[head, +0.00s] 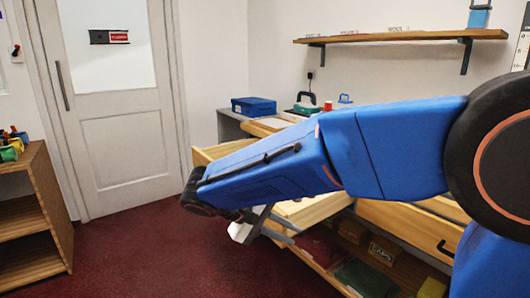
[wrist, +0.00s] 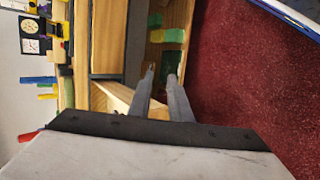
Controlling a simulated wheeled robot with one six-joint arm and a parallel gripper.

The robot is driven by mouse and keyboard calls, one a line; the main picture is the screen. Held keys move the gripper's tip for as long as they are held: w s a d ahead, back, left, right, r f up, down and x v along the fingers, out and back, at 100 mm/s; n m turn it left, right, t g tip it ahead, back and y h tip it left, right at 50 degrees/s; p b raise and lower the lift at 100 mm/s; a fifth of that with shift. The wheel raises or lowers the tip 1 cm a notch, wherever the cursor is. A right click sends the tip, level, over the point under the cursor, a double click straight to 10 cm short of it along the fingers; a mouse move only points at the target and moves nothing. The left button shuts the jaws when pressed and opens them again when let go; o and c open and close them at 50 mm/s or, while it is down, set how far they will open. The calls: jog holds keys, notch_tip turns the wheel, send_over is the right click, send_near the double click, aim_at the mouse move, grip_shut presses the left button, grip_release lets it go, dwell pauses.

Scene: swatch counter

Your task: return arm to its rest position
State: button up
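My blue arm (head: 262,172) reaches from the right edge across the middle of the head view. My gripper (head: 282,228) hangs at its far end, partly hidden by the arm, in front of an open wooden drawer (head: 312,209). In the wrist view my gripper (wrist: 161,72) shows two grey fingers with a gap between them and nothing held. They extend over the front of the counter unit, with the red floor to their right.
An open shelf unit (head: 330,262) with boxes lies below the drawer. A blue box (head: 254,106) and a green case (head: 304,104) stand on the counter behind. A wall shelf (head: 400,36) is above. The red carpet (head: 150,255) at left is clear before the door.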

jog(key=s+d+m+g+y, duration=0.2)
jog(key=s+d+y, duration=0.35)
jog(key=d, duration=0.95)
jog(key=s+d+f+m+t+y, duration=0.1)
jog(key=s+d+f+y, duration=0.1)
jog(key=s+d, duration=0.2)
jog(key=s+d+f+m+t+y, duration=0.2)
jog(key=s+d, duration=0.2)
jog(key=s, duration=0.5)
jog(key=shift+s+f+m+t, duration=0.2)
jog(key=shift+s+m+t, duration=0.1)
jog(key=shift+s, duration=0.1)
